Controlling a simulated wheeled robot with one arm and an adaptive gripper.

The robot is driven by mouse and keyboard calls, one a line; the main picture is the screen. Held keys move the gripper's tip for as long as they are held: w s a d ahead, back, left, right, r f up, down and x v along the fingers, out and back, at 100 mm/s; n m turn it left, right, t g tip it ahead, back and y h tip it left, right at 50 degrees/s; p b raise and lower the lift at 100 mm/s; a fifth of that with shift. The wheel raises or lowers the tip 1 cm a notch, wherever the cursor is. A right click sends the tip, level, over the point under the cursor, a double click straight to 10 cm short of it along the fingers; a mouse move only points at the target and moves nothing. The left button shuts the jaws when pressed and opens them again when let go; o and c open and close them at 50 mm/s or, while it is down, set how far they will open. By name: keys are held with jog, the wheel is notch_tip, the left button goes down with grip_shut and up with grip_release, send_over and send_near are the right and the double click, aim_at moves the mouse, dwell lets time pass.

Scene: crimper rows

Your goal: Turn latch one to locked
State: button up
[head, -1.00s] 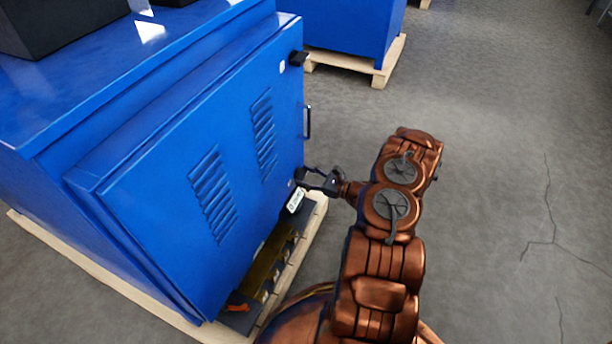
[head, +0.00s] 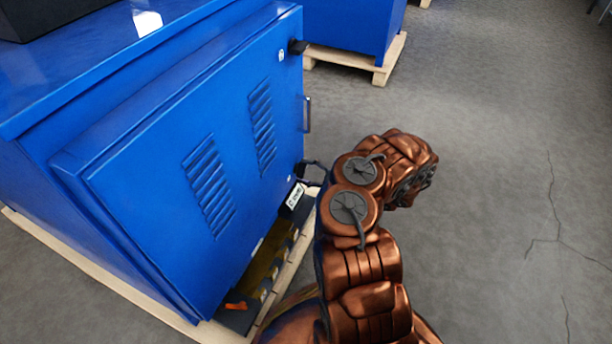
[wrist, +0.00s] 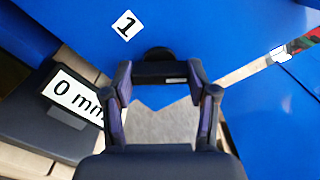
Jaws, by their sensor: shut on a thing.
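Latch one is the dark latch low on the blue cabinet door (head: 215,165), beside a white label with "1" (wrist: 125,25) in the wrist view. Its round dark base (wrist: 158,54) shows just beyond my fingers. My gripper (wrist: 160,82) is closed around a dark bar that looks like the latch's handle. In the head view my gripper (head: 313,172) is at the door's lower right corner, partly hidden by my arm. Whether the latch stands at locked cannot be told.
A second black latch (head: 298,47) is at the door's upper corner, and a door handle (head: 307,114) between. A dark block with a "0 mm" label (wrist: 76,97) lies close beside my gripper. The wooden pallet (head: 290,262) runs below. Open floor (head: 490,130) lies to the right.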

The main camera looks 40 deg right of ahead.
jog(key=shift+a+n+b, duration=0.15)
jog(key=shift+n+b, duration=2.25)
jog(key=shift+n, duration=1.2)
jog(key=o, duration=1.2)
jog(key=shift+c, duration=0.2)
jog(key=v, duration=1.2)
